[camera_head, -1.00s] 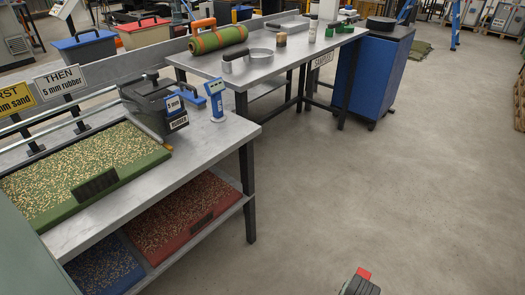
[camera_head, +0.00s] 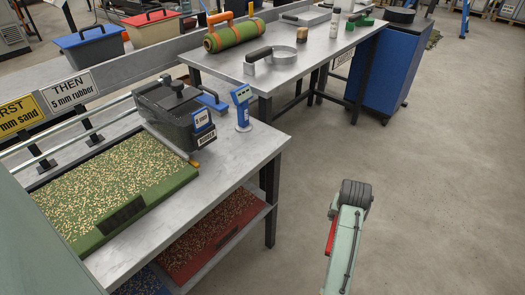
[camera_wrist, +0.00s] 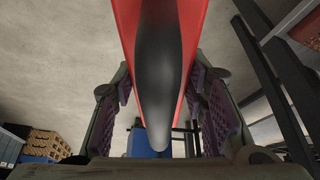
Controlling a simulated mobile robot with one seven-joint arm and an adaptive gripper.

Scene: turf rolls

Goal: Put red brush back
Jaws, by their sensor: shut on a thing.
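In the wrist view, a red brush (camera_wrist: 186,25) with a black tapering middle part points down between the pads of my gripper (camera_wrist: 160,95). My gripper is shut on it. The brush's bristles do not show clearly, and its far end runs out of the top of the view. In the head view, part of my arm (camera_head: 346,240) rises at the bottom right over the bare floor, clear of the benches. The brush's grip is not clearly visible there.
A blue cabinet (camera_head: 385,70) stands beyond. The floor at right is clear.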

